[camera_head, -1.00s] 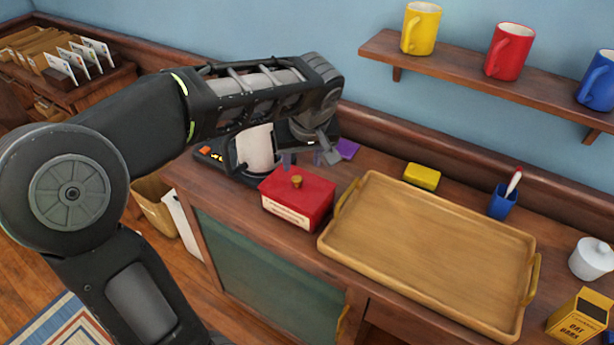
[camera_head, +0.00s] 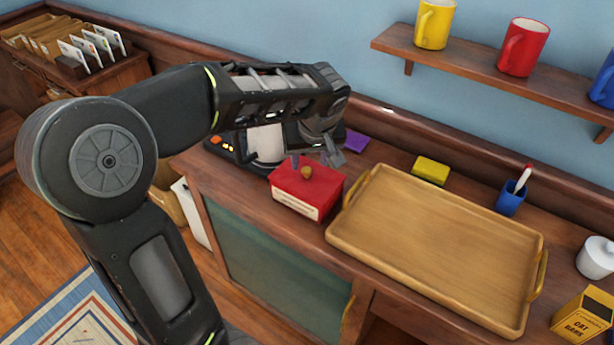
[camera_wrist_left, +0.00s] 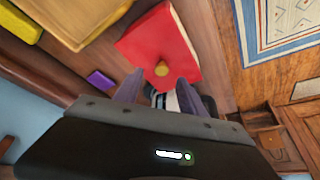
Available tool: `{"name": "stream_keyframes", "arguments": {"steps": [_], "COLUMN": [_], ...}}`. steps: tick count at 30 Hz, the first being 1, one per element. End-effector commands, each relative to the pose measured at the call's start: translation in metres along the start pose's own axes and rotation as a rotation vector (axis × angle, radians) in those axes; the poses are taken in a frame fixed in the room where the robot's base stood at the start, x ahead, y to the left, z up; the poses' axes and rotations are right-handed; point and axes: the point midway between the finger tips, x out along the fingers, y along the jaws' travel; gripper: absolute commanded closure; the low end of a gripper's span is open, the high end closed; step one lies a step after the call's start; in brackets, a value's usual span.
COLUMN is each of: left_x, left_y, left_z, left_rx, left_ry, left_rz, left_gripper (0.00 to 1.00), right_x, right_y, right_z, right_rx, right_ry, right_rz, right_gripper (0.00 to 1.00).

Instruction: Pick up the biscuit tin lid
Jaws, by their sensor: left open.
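The biscuit tin is a red box with a pale label on its front, standing on the wooden counter. Its red lid (camera_head: 313,181) has a round gold knob (camera_head: 306,172) on top. In the left wrist view the lid (camera_wrist_left: 150,42) and its knob (camera_wrist_left: 161,69) lie just beyond the fingertips. My left gripper (camera_head: 318,160) is open and empty, just above and behind the knob, pointing down. In the left wrist view my left gripper's two fingers (camera_wrist_left: 158,88) are spread, with the knob between and ahead of their tips. My right gripper is not in view.
A wooden tray (camera_head: 430,255) with handles lies right of the tin, close to it. A dark appliance with a pale body (camera_head: 265,143) stands behind left. A yellow block (camera_head: 430,170), purple item (camera_head: 355,141) and blue cup (camera_head: 510,198) sit along the back.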

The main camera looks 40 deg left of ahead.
Motion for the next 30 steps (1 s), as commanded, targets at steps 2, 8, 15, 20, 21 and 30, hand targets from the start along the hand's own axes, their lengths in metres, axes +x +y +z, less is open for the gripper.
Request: {"name": "stream_keyframes", "arguments": {"steps": [2,8,15,20,21,30], "left_x": [0.01,0.038,0.042,0.042,0.042,0.042], "left_y": [-0.002,-0.003,-0.003,-0.003,-0.003,-0.003], "left_z": [0.0,0.001,0.0,0.0,0.0,0.0], "left_rx": [0.0,0.0,0.0,-0.001,-0.001,-0.001], "left_ry": [-0.004,-0.002,-0.001,-0.001,-0.001,0.0], "left_rz": [-0.003,-0.002,-0.001,-0.001,-0.001,0.0], "left_gripper": [0.52,0.52,0.52,0.52,0.52,0.59], "right_x": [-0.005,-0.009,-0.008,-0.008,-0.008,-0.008], "right_y": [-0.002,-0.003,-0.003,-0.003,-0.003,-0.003], "right_z": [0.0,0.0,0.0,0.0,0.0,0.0], "right_rx": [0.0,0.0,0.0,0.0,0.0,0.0], "right_ry": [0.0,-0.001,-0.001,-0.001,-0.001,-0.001], "right_rz": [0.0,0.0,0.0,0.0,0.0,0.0], "right_gripper": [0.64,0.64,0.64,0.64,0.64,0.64]}}
